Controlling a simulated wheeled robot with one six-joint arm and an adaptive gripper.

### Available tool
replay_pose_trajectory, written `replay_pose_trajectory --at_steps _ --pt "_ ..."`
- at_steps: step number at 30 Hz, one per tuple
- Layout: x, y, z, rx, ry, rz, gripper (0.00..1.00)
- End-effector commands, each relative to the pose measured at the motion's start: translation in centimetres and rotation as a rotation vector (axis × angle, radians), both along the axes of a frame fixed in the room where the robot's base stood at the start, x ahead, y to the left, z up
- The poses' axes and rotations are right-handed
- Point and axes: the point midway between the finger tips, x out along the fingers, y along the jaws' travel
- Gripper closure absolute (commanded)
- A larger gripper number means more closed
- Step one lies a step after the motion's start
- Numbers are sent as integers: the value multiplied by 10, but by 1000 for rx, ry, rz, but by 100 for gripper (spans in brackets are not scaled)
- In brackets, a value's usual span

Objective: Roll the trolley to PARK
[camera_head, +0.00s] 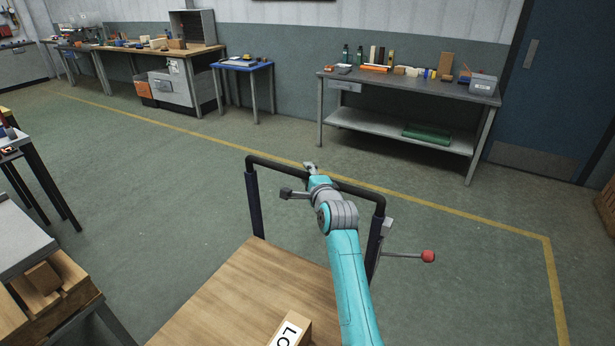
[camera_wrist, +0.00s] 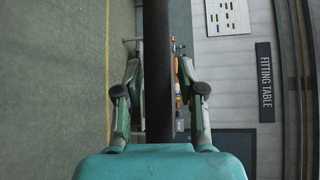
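The trolley has a wooden deck (camera_head: 235,300) at the bottom middle of the head view. Its black push handle (camera_head: 347,188) stands upright at the deck's far end. My gripper (camera_head: 311,170) is at the handle's crossbar. In the wrist view the dark bar (camera_wrist: 157,75) runs between my two fingers (camera_wrist: 159,85), one on each side. A thin gap shows beside the right finger; whether the fingers press on the bar is unclear. A lever with a red knob (camera_head: 428,256) sticks out right of the handle. No PARK marking is readable.
A box with a partly cut-off label (camera_head: 291,330) is on the deck. A yellow floor line (camera_head: 450,211) runs beyond the handle and turns at the right. A cluttered grey bench (camera_head: 405,86) stands beyond it. Tables are at left. Open floor (camera_head: 165,190) lies left of the trolley.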

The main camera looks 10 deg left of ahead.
Motion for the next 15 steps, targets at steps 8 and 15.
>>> replay_pose_trajectory --at_steps 8,15 --pt "-1 2 -1 1 2 3 50" --pt "-13 -4 0 0 2 3 50"
